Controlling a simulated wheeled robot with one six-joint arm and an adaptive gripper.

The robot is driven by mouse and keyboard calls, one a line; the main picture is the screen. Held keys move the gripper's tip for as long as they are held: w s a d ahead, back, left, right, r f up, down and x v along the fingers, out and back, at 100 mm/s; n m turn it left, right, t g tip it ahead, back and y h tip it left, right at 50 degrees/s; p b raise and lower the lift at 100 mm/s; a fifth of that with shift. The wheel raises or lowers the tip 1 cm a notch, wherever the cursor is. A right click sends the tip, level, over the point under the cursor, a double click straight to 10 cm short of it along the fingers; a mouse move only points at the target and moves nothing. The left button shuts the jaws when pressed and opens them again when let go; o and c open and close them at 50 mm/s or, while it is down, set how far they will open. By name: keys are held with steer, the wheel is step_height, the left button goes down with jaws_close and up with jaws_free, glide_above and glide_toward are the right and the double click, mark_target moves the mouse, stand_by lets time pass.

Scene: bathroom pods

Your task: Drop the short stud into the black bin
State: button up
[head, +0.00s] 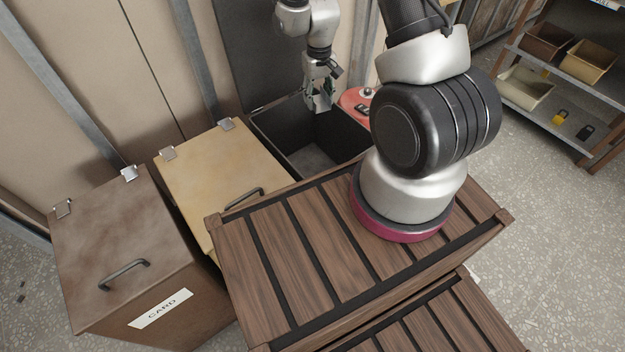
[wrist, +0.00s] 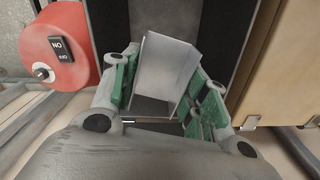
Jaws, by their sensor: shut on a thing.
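The short stud (wrist: 168,66) is a pale grey metal channel piece. In the wrist view it sits between the green pads of my gripper (wrist: 160,88), which is shut on it. The black bin (head: 345,136) stands at the back in the head view, its lid (head: 255,48) raised against the wall. My gripper (head: 320,100) points down over the bin's opening, near its back part. In the head view I cannot clearly make out the stud. The bin's dark sides (wrist: 232,35) also show around the stud in the wrist view.
A tan lidded bin (head: 215,170) and a brown bin marked CARD (head: 115,250) stand left of the black bin, both shut. A red round object (head: 352,102) with a black sign is beside it at right. A slatted wooden crate (head: 290,250) is in front.

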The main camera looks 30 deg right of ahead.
mark_target(318, 103)
steer(key=shift+f, duration=2.45)
steer(key=o, duration=1.1)
steer(key=shift+r, duration=0.15)
step_height(318, 103, up, 12)
steer(key=shift+f, duration=0.1)
